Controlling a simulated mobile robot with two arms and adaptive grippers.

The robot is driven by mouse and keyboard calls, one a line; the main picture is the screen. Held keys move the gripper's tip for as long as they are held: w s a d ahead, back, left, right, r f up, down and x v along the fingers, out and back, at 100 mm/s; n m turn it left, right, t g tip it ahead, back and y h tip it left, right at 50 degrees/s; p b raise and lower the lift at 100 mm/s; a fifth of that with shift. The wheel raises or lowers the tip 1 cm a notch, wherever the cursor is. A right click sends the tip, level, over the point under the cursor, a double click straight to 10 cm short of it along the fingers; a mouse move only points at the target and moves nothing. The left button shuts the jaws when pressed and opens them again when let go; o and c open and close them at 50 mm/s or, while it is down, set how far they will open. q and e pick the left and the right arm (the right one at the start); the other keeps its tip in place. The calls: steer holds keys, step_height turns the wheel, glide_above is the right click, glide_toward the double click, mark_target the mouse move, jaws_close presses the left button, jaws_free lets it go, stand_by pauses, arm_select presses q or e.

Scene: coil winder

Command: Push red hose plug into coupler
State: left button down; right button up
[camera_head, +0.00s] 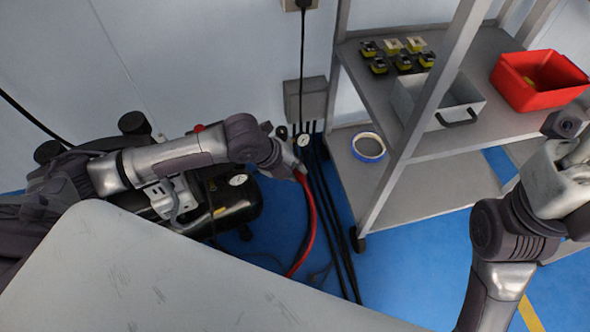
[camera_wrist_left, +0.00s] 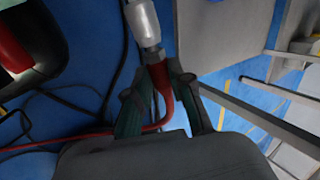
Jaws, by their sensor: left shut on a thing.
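The red hose (camera_head: 311,215) rises in a curve from the blue floor to my left gripper (camera_head: 290,158) in the head view. In the left wrist view, my left gripper (camera_wrist_left: 163,106) is shut on the red hose plug end (camera_wrist_left: 161,77), which sits between its green fingers. A pale metal cylinder (camera_wrist_left: 143,22), apparently the coupler, is in line just beyond the plug. They appear to meet at a narrow metal fitting (camera_wrist_left: 152,52). I cannot tell how deep the plug sits. In the head view my arm hides most of this joint. Only my right arm's links show, at the right edge.
A pressure gauge (camera_head: 303,140) is by the wall beside the gripper, with black cables (camera_head: 336,225) hanging down. A black tank (camera_head: 235,205) is under my left arm. A shelf cart (camera_head: 420,200) stands right; a grey table (camera_head: 130,270) fills the front left.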

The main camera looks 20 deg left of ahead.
arm_select(q)
steer(key=shift+w+a, duration=0.35)
stand_by(0.4)
steer(key=c, duration=0.9)
jaws_free()
steer(key=shift+c, duration=0.2)
